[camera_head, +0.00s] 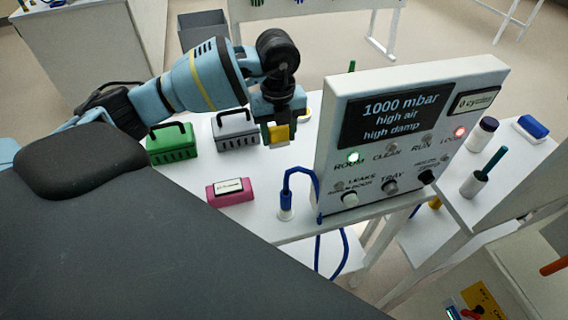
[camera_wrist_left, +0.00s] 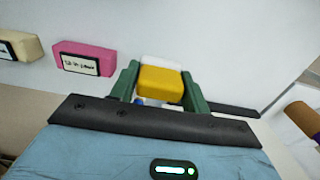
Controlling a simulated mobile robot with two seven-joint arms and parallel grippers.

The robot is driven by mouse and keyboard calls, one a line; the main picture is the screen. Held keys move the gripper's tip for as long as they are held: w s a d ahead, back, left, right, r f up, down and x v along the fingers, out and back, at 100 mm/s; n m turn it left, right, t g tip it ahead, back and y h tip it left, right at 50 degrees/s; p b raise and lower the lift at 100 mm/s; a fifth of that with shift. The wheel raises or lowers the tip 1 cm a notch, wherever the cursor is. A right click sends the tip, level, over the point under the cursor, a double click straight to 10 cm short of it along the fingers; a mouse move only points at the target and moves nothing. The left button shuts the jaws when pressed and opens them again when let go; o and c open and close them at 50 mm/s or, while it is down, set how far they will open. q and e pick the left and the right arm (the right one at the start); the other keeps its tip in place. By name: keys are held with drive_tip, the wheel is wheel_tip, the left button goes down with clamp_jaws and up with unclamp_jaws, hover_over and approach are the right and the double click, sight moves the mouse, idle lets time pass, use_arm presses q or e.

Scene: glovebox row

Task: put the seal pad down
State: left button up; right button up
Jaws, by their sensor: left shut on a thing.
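The seal pad appears to be the small yellow block with a white side (camera_head: 279,134). My left gripper (camera_head: 278,122) is shut on it, over the white table (camera_head: 265,180), to the left of the control panel. In the left wrist view, the yellow block (camera_wrist_left: 161,83) sits between the two green fingers of the gripper (camera_wrist_left: 159,88), its white part on the far side. I cannot tell how large any gap between the pad and the table is. My right gripper is not in view.
A control panel (camera_head: 415,118) reading 1000 mbar stands right of the gripper. A green case (camera_head: 172,150) and a grey case (camera_head: 235,130) stand to the left. A pink block (camera_head: 230,193) and a blue hooked tube (camera_head: 287,190) are nearer. Some tabletop between them is bare.

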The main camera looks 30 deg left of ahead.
sight(279, 170)
use_arm(q)
drive_tip(key=shift+s, duration=0.3)
wheel_tip(279, 170, down, 10)
drive_tip(key=shift+w+r, duration=0.15)
drive_tip(key=shift+r, duration=0.1)
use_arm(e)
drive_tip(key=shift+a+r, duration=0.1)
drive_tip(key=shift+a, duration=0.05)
use_arm(q)
drive_tip(key=o, duration=0.9)
drive_tip(key=shift+f, duration=0.1)
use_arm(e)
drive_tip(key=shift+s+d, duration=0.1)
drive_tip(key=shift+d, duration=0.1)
